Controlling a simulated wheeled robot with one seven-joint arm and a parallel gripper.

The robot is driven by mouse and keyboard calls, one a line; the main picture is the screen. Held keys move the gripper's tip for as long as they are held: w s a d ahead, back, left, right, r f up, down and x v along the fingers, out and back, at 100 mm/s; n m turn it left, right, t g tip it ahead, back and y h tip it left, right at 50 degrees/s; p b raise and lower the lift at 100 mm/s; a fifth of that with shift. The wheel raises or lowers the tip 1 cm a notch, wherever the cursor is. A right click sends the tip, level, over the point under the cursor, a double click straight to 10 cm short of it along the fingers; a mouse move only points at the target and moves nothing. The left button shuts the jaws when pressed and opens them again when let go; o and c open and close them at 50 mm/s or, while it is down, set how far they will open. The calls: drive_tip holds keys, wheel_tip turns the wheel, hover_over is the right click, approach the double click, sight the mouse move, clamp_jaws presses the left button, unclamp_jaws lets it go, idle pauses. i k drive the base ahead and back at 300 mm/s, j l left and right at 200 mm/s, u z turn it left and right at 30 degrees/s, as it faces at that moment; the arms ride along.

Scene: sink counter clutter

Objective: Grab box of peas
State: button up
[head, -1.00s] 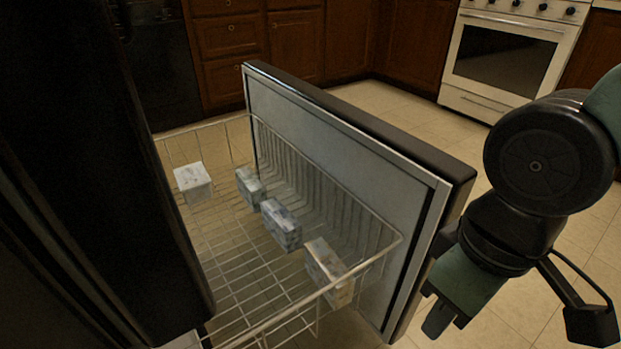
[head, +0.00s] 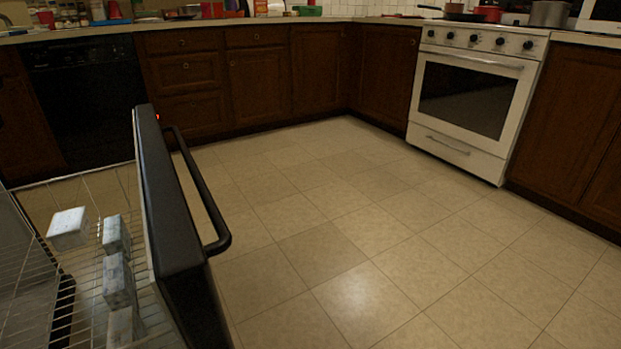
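Several small boxes sit in the wire basket of the open freezer drawer at the lower left of the head view. A white box (head: 68,228) is at the back left. A grey-white box (head: 115,235) stands near the drawer front, with a bluish box (head: 118,281) and a pale box (head: 122,327) nearer to me. I cannot tell which is the box of peas; the labels are too small and blurred. My gripper is out of view.
The black drawer front (head: 175,220) with its handle (head: 215,215) juts out at the left. Open tiled floor (head: 350,230) fills the middle. A white oven (head: 470,95) and brown cabinets (head: 260,80) line the back. Cluttered counter runs above them.

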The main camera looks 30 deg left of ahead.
sight(115, 239)
drive_tip(key=i+l+z, duration=0.1)
drive_tip(key=i+l, duration=0.2)
drive_tip(key=i, duration=0.15)
drive_tip(key=i+l+z, duration=0.15)
drive_tip(key=i, duration=0.3)
drive_tip(key=i+u, duration=0.4)
drive_tip(key=i+l+u, duration=0.15)
drive_tip(key=i+u, duration=0.25)
drive_tip(key=i+j+u, duration=0.1)
drive_tip(key=u, duration=0.3)
drive_tip(key=i+u, duration=0.3)
drive_tip(key=u, duration=0.15)
drive_tip(key=i+u, duration=0.25)
drive_tip(key=u, duration=0.15)
drive_tip(key=i+l+u, duration=0.15)
drive_tip(key=u, duration=0.25)
drive_tip(key=i+l+u, duration=0.15)
drive_tip(key=u, duration=0.3)
drive_tip(key=i+l, duration=0.05)
drive_tip(key=i, duration=0.05)
